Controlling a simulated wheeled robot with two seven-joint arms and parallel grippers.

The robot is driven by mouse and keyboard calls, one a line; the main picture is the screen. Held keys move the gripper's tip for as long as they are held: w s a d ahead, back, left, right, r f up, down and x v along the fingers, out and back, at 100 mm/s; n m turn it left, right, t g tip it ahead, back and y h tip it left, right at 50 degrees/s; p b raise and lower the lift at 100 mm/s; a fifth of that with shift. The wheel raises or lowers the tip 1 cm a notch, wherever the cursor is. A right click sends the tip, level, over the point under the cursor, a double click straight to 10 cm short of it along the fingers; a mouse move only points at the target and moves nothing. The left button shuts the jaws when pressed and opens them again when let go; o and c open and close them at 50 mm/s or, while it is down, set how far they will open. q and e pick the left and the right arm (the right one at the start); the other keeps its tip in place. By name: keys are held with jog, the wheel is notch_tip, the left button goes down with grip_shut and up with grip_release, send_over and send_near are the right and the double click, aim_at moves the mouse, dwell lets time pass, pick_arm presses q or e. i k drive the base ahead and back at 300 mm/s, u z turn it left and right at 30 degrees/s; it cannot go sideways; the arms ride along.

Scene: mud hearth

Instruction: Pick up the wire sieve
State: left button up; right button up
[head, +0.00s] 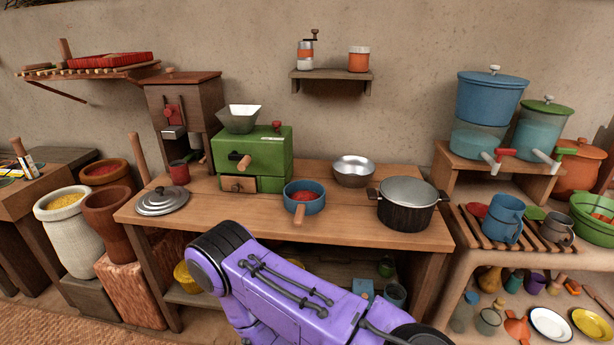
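I cannot make out a wire sieve in the head view. On the wooden table (240,222), a blue pan (305,194) with a short wooden handle holds something red. A shiny metal bowl (354,171) stands behind it to the right. A dark pot with a grey lid (407,204) stands at the table's right end. Neither gripper is in view. Only a purple link of one of my arms shows, low in front of the table, and it hides part of the lower shelf.
A green box mill (270,152) and a loose grey lid (162,200) are on the table's left half. A wall shelf (331,75) holds a grinder and a jar. A slatted rack (540,246) with mugs stands right. The table's front middle is clear.

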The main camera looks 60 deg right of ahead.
aim_at(302, 198)
jog(key=z, duration=0.8)
jog(key=i, duration=0.85)
jog(key=z, duration=0.85)
